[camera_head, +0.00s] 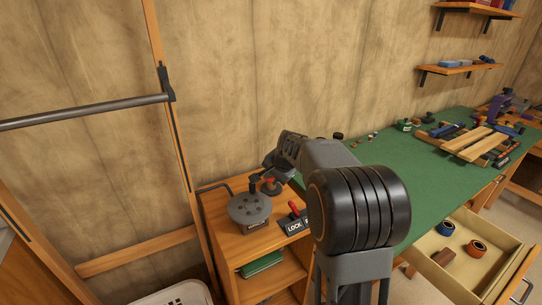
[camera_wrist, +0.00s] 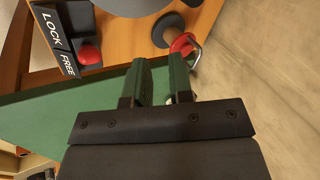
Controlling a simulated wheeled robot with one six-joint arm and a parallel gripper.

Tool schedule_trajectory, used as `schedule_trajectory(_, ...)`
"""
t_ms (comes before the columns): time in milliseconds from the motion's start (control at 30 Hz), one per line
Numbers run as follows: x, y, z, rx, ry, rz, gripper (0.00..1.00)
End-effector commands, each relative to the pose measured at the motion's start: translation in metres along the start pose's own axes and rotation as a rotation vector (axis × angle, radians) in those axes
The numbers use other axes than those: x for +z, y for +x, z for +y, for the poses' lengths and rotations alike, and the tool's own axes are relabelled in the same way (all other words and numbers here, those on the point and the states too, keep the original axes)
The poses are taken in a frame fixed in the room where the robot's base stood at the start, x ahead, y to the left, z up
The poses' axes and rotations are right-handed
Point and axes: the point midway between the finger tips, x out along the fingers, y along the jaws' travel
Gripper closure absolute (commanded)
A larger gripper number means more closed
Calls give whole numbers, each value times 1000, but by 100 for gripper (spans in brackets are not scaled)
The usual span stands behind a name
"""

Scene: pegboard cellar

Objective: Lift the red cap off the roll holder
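The roll holder (camera_wrist: 165,27) is a dark round piece on the wooden cabinet top, at the top of the wrist view. The red cap (camera_wrist: 183,43) sits at its end nearest my gripper. In the head view the red cap (camera_head: 268,180) shows small above the roll holder (camera_head: 271,189), close by my gripper and partly crowded by it. My gripper (camera_wrist: 160,68) has two green fingers with a gap between them and nothing held. The cap lies just beyond the fingertips, nearer the right finger; they look apart, though the exact distance cannot be told.
A grey round device with holes (camera_head: 250,209) stands beside the holder. A LOCK/FREE plate (camera_head: 293,227) with a red-knobbed lever (camera_head: 295,206) is close by. A metal rail (camera_wrist: 196,55) bends near the cap. The green bench (camera_head: 440,165) and open drawer (camera_head: 482,250) lie right.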

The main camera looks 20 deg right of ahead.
Motion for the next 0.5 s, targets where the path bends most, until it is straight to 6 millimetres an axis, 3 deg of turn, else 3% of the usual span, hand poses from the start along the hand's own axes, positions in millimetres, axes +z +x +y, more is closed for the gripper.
schedule_trajectory(33,-22,-13,-16,-12,74,7,79)
schedule_trajectory(200,-66,-14,-37,-59,259,29,79)
schedule_trajectory(367,-85,-5,-45,-80,341,37,79)
schedule_trajectory(500,-89,19,-48,-84,360,36,79)
